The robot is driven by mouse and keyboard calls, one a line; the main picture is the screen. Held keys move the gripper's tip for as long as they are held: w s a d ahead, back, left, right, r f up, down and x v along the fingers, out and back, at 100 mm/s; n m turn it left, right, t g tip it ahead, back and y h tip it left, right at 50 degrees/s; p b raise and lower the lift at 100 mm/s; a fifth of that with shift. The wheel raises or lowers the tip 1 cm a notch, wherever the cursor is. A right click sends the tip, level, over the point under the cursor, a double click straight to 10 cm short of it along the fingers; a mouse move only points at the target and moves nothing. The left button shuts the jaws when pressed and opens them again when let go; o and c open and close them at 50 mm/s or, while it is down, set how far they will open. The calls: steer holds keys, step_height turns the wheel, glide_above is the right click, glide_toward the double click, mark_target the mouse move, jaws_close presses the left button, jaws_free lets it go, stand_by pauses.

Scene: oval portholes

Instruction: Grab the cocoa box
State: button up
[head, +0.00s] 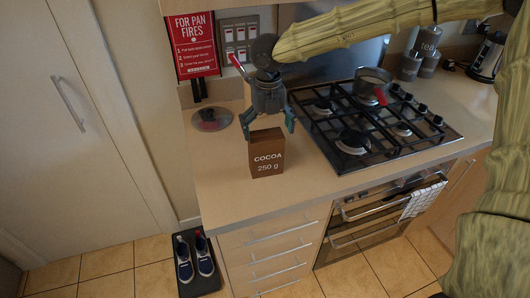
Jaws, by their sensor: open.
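The cocoa box (267,158) is a small brown carton with "COCOA 250 g" in white on its front. It stands upright on the countertop, left of the hob, near the counter's front edge. My gripper (268,127) points down at the box from above, at the end of my arm. Its teal fingers are spread open, one to the left and one to the right of the box's top. I cannot tell from this view whether the fingers touch the box.
The counter (225,185) is clear to the left and front of the box. A gas hob (352,140) with a pot (372,82) lies to the right. A glass lid (210,119) lies behind left. A red sign (195,45) hangs on the wall.

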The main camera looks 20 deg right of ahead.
mark_target(266, 147)
steer(key=shift+a+f+p, duration=0.2)
steer(key=shift+f+p, duration=0.9)
steer(key=shift+f, duration=2.25)
steer(key=shift+c, duration=0.2)
steer(key=c, duration=0.9)
